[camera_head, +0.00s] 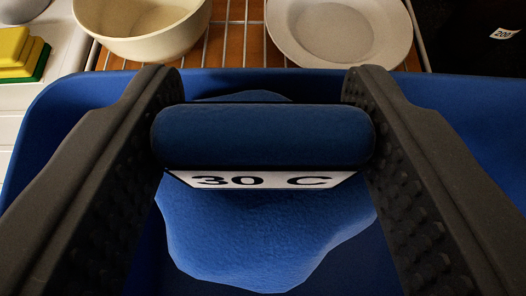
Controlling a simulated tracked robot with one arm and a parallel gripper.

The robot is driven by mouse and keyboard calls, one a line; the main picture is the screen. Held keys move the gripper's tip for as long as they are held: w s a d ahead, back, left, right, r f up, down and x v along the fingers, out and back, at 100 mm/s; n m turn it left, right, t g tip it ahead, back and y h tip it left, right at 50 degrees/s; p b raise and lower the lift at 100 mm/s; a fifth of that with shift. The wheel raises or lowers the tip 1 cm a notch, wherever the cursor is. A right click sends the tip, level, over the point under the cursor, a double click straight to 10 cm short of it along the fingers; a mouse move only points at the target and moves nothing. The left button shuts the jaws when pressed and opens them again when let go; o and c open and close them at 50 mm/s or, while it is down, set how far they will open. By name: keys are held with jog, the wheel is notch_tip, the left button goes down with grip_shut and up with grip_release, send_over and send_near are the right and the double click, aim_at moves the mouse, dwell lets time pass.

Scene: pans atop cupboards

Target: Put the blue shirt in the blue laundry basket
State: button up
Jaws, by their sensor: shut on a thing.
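My gripper (262,125) is shut on the blue shirt (262,137), a dark blue, rounded roll that spans the room between the two dark fingers. A white label (262,180) reading "30 C" shows just below the roll. The blue laundry basket (65,108) lies below, its rim and walls showing around my fingers. The shirt is over the basket. A lighter blue, cloth-like heap (255,235) shows under the shirt, inside the basket; the shirt and label hide part of it. I cannot tell whether the shirt touches the heap.
Beyond the basket's far rim, a cream bowl (140,45) and a whitish round dish (340,55) stand on a wire rack (237,45). A dark thing with a "200" label (503,34) is at the upper right.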

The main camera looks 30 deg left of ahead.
jog(key=shift+f, duration=0.3)
jog(key=o, duration=1)
jog(key=shift+o, duration=0.2)
jog(key=shift+s+r, duration=0.1)
jog(key=shift+r, duration=0.05)
jog(key=b+v, duration=0.1)
jog(key=v, duration=1)
jog(key=shift+s+d, duration=0.25)
jog(key=shift+s, duration=0.05)
jog(key=shift+r, duration=0.15)
